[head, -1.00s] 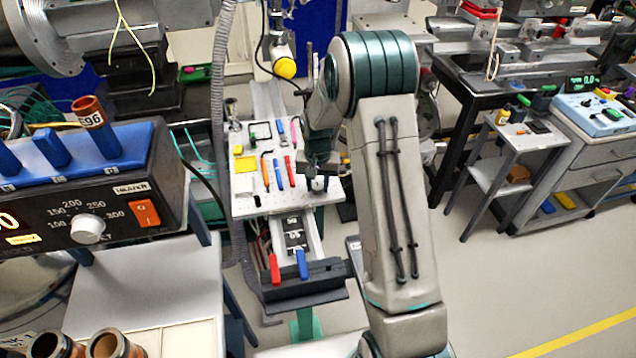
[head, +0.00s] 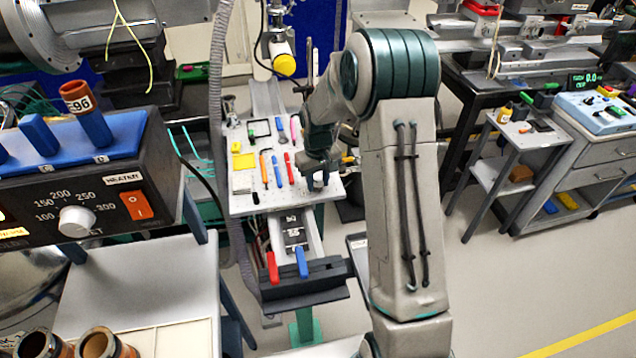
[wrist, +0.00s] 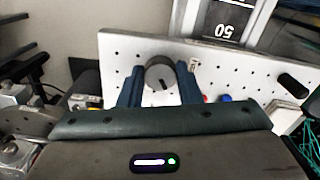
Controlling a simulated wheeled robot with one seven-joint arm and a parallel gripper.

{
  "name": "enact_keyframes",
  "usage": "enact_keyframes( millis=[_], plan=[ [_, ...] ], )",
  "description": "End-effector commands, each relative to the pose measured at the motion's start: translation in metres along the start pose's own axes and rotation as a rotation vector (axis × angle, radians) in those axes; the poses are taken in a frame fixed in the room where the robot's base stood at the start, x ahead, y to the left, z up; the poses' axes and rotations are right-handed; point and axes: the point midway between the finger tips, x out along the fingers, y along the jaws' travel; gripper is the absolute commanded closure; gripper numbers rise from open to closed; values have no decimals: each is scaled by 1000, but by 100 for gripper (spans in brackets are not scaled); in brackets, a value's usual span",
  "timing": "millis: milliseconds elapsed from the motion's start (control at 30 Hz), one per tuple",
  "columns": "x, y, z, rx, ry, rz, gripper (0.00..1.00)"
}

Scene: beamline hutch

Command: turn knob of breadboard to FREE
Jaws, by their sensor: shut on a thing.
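The breadboard (head: 245,207) is a white perforated plate on a rail, with tools on it, in the middle of the head view. It also fills the upper part of the wrist view (wrist: 240,72). The knob (wrist: 159,72) is a round grey cap with a short dark mark, near the breadboard's edge. My gripper (wrist: 160,90) is shut on the knob, with one dark blue finger on each side. In the head view, my gripper (head: 317,172) is over the plate's near right corner and partly hides the knob. A small tag beside the knob (wrist: 194,65) is too small to read.
Pens and tools (head: 277,165) lie on the breadboard left of my gripper. Red and blue handles (head: 272,267) stick up in front. A heater box (head: 90,185) stands at the left. A side table (head: 520,140) is at the right, with open floor before it.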

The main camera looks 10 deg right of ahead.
Motion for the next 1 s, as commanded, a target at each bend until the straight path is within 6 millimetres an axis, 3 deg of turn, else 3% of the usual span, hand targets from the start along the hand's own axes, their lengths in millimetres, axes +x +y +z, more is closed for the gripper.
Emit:
enact_keyframes(
  millis=[1000],
  plan=[
    [-2,2,-2,-895,4,2,92]
  ],
)
